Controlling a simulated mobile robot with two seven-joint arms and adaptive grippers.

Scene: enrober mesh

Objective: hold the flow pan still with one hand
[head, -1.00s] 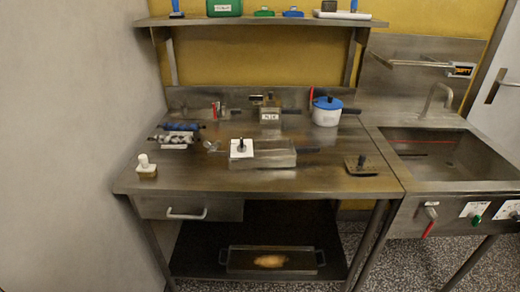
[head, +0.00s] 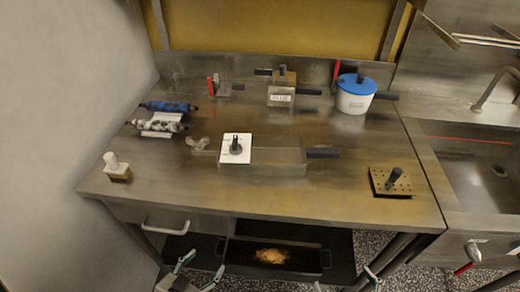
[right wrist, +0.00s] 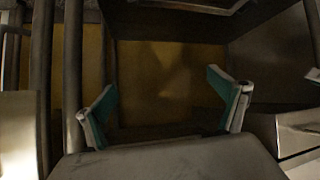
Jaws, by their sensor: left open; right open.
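The flow pan, as I take it, is the shallow rectangular metal pan (head: 278,167) in the middle of the steel table. Its black handle (head: 323,153) points right. A white square plate with a black knob (head: 236,149) covers its left end. My left gripper (head: 201,268) is open and empty at the bottom of the head view, in front of the drawer and apart from the pan. My right gripper (head: 345,283) is at the bottom edge, partly cut off. In the right wrist view its teal-padded fingers (right wrist: 164,95) are spread with nothing between them.
A blue-lidded white pot (head: 355,97) and a labelled metal box (head: 281,97) stand at the back. Rollers (head: 160,124) and a small white-knobbed block (head: 117,168) are left. A perforated plate with a black grip (head: 390,182) is front right. The table's front middle is clear.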

